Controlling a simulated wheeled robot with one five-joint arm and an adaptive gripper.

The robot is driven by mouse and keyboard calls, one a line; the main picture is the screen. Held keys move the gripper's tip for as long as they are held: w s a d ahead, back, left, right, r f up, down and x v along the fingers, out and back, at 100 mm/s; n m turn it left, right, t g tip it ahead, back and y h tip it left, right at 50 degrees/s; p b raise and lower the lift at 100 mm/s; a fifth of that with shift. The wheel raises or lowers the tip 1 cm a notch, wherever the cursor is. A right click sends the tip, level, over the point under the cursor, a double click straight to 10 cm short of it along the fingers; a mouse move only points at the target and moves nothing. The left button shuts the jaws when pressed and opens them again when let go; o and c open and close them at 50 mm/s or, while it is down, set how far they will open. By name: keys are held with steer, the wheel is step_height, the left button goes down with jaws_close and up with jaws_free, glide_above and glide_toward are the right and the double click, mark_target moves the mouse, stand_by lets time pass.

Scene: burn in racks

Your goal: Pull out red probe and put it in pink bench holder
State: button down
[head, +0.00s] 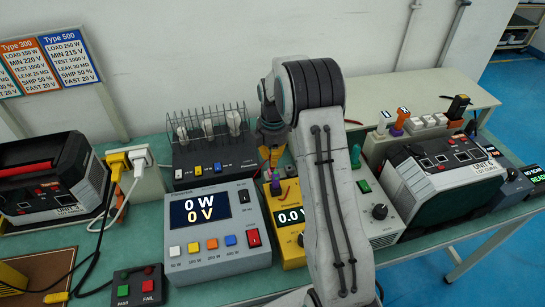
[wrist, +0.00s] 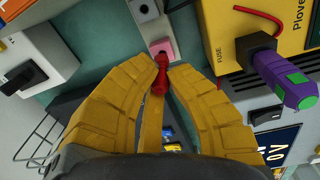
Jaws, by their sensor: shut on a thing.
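My gripper (wrist: 161,77) is shut on the red probe (wrist: 158,82), which sits between the two yellow fingertips in the wrist view. The pink bench holder (wrist: 163,47) is a small block with a pink face, just beyond the fingertips. The probe's far end overlaps the holder's near edge in the picture; I cannot tell whether it touches or is inside. In the head view my gripper (head: 272,156) is behind the yellow meter, partly covered by my arm. The probe and holder cannot be made out there.
The yellow meter (head: 290,252) has a purple and green plug (wrist: 285,82) and a red lead close beside my gripper. A grey load unit (head: 218,262) stands to its left. A dark rack with wire bars (head: 212,160) stands behind. Another instrument (head: 385,215) stands to the right.

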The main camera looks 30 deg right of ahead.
steer(key=shift+f+b, duration=0.45)
steer(key=shift+f, duration=0.2)
steer(key=c, duration=1.3)
jaws_free()
steer(key=shift+r, duration=0.15)
